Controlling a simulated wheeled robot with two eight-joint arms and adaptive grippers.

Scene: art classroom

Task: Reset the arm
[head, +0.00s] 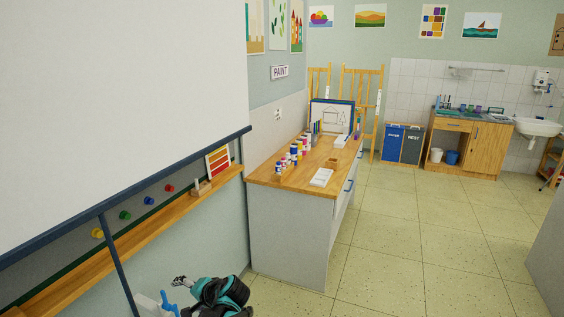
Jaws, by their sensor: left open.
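My left gripper (180,281) shows at the bottom left of the head view, at the end of my black and teal left arm. It is small in the picture and its fingers look apart, with nothing seen between them. It is in front of the pale wall below the wooden ledge, left of the paint counter's near end. My right gripper and right arm are not in the picture.
A counter (264,178) with a wooden top holds several paint bottles and a white tray (321,177). A whiteboard (110,100) with a wooden ledge (130,243) fills the left. Two bins (403,145) and a sink (538,127) stand at the back. The tiled floor (430,235) is clear.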

